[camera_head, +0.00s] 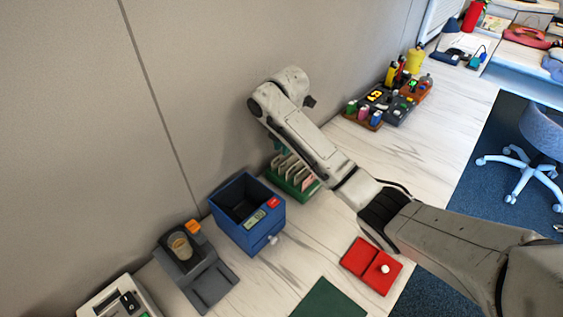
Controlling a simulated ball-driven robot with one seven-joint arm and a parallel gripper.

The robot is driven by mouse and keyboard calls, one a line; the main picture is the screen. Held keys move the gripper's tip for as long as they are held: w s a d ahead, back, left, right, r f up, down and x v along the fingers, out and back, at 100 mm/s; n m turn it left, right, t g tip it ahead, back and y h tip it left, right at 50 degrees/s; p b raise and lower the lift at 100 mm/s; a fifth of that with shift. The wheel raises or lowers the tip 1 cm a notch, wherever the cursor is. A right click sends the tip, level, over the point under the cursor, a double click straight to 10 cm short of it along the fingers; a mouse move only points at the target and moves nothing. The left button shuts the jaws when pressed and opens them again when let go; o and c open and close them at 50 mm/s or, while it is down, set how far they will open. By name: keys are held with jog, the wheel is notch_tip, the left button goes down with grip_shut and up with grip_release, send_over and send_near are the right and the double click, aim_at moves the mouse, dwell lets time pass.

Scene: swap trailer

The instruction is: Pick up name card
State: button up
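Several pale cards stand upright in a green rack (299,191) against the wall, right of the blue box; one of them (282,160) may be the name card, but no writing on the cards can be read. My arm reaches in from the right and bends down over the rack. My gripper (278,145) is at the rack's back, mostly hidden behind my own arm link. Only a small dark teal part shows there, close above the cards. I cannot see whether the fingers are open or touch a card.
A blue box (233,228) with an open top stands left of the rack. Further left is a grey device (205,283) with a cup. A red pad (371,266) and a dark green mat (328,302) lie in front. A dark tray (385,106) of small items stands behind.

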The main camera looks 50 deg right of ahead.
aim_at(282, 157)
jog(key=shift+w+d+f, duration=0.1)
jog(key=shift+w+f, duration=0.05)
jog(key=shift+f, duration=0.8)
jog(key=shift+w+f, duration=0.1)
jog(key=shift+f, duration=0.8)
jog(key=shift+f, duration=0.25)
grip_shut()
